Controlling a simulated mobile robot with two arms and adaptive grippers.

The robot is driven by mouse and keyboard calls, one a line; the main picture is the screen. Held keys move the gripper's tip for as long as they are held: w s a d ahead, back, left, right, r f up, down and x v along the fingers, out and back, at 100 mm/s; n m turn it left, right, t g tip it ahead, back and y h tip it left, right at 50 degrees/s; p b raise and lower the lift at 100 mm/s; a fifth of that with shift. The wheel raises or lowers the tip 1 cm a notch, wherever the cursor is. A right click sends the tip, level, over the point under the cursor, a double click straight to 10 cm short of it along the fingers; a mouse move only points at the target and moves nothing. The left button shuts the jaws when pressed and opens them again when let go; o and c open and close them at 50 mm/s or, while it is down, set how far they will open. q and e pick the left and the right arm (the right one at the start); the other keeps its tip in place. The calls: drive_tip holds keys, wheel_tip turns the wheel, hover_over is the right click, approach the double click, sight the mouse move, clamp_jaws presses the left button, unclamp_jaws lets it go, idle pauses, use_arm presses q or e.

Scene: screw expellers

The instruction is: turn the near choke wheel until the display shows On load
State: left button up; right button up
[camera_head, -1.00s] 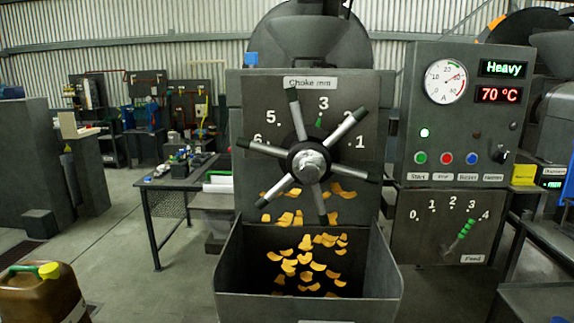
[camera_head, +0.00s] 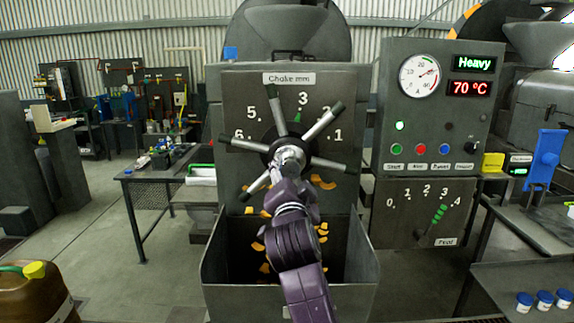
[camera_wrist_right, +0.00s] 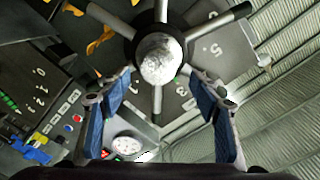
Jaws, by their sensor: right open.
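The display (camera_head: 474,63) reads Heavy. My right gripper (camera_head: 288,178) is in front of the wheel's lower part, mostly hidden by its purple wrist. In the right wrist view the gripper (camera_wrist_right: 161,110) is open, its blue-padded fingers apart, with one wheel spoke (camera_wrist_right: 157,102) showing between them. I cannot tell if they touch it. My left gripper is not in view.
Below the wheel, a grey bin (camera_head: 222,265) holds orange flakes, partly behind my arm. Right of it is a control panel (camera_head: 384,98) with buttons, a gauge and a feed lever (camera_head: 432,224). A brown jug (camera_head: 40,295) stands at lower left. The floor at left is open.

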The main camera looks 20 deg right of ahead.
sight(290, 170)
drive_tip(key=p+x, duration=0.2)
drive_tip(key=x, duration=0.5)
drive_tip(key=shift+w+d+f, duration=0.1)
drive_tip(key=shift+w+f, duration=0.05)
drive_tip(key=shift+w, duration=0.05)
clamp_jaws()
drive_tip(key=shift+n, duration=0.4)
drive_tip(key=shift+n+p, duration=0.65)
drive_tip(key=shift+n, duration=1.95)
unclamp_jaws()
